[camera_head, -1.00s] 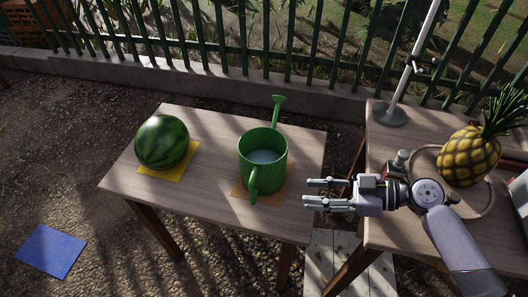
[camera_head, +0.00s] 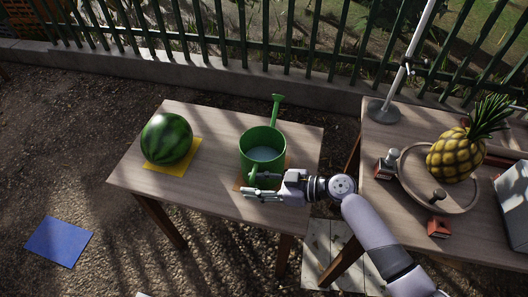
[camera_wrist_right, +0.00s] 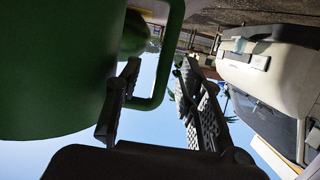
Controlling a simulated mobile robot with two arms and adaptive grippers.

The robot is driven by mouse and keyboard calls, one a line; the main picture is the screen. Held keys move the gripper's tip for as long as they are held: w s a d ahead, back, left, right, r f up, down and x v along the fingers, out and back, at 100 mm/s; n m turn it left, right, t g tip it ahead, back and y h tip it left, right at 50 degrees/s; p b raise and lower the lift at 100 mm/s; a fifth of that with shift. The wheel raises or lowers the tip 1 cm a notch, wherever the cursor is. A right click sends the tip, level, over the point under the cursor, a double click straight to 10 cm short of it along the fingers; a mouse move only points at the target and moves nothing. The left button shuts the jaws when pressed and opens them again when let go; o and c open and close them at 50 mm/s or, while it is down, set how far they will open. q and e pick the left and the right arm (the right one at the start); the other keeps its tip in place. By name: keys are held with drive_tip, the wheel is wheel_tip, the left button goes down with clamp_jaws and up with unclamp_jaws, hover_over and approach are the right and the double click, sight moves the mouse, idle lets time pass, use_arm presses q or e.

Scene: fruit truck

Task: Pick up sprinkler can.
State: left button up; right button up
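The green sprinkler can (camera_head: 262,140) stands upright on an orange mat (camera_head: 238,185) on the wooden table (camera_head: 215,200), its spout pointing away and its handle toward me. Water shows inside it. My right gripper (camera_head: 252,186) is at the handle side, low in front of the can. In the right wrist view, the can's green body (camera_wrist_right: 60,70) fills the left, and the handle loop (camera_wrist_right: 160,85) lies between the spread fingers of the right gripper (camera_wrist_right: 160,72). The fingers are open; whether one touches the handle I cannot tell. My left gripper is not in view.
A watermelon (camera_head: 166,138) sits left of the can on a yellow mat (camera_head: 184,160). A second table (camera_head: 385,205) at right holds a pineapple (camera_head: 455,155) on a round tray (camera_head: 410,180) and a stand (camera_head: 384,112). A blue mat (camera_head: 58,242) lies on the ground.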

drive_tip(key=shift+w+a+f, duration=0.15)
drive_tip(key=shift+a+f, duration=0.05)
drive_tip(key=shift+a, duration=0.4)
drive_tip(key=shift+d, duration=0.1)
drive_tip(key=shift+c, duration=0.5)
clamp_jaws()
drive_tip(key=shift+w+r, duration=0.1)
drive_tip(key=shift+w, duration=0.05)
